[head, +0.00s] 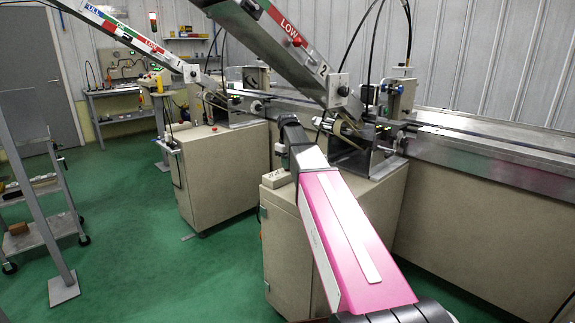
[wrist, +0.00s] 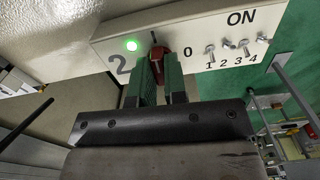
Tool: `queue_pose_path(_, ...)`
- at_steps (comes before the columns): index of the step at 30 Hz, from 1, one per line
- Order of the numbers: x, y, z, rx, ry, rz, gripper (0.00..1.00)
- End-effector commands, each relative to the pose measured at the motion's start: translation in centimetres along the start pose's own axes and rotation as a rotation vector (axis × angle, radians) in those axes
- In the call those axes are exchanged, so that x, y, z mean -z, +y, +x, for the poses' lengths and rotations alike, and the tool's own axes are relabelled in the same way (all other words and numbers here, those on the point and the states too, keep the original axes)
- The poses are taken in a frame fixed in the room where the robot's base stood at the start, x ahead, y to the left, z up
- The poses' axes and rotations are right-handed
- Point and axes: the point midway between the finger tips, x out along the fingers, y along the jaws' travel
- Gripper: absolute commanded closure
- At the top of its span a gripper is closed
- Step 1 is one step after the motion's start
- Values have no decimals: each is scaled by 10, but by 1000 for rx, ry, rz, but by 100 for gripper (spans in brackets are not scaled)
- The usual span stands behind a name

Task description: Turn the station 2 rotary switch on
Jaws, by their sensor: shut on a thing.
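The station 2 rotary switch (wrist: 157,53) is a red knob on a pale control panel (wrist: 105,45), seen in the wrist view. My gripper (wrist: 159,70) has its two green fingers closed on the knob, one on each side. The fingers hide part of the knob, so its exact angle is hard to tell. A green lamp (wrist: 131,45) glows left of the knob, above a printed 2. A printed 0 is to the knob's right. In the head view, the pale panel box (head: 276,179) sits at the front of the station 2 cabinet (head: 285,232); my gripper's fingers cannot be made out there.
Small toggle switches (wrist: 244,47) numbered 1 to 4, under the word ON, sit right of the knob. A sloped chute marked 2 (head: 290,50) rises above my arm. Another cabinet (head: 222,160) stands to the left. Green floor (head: 160,240) is open at the left.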

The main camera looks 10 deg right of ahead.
Motion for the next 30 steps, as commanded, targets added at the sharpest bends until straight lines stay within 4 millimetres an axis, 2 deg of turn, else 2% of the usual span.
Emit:
queue_pose_path(19,0,0,0,-1,0,-54,100)
queue_pose_path(21,0,0,0,-1,0,-54,71)
queue_pose_path(22,0,0,0,-1,0,-54,62)
queue_pose_path(30,0,0,0,0,0,-54,62)
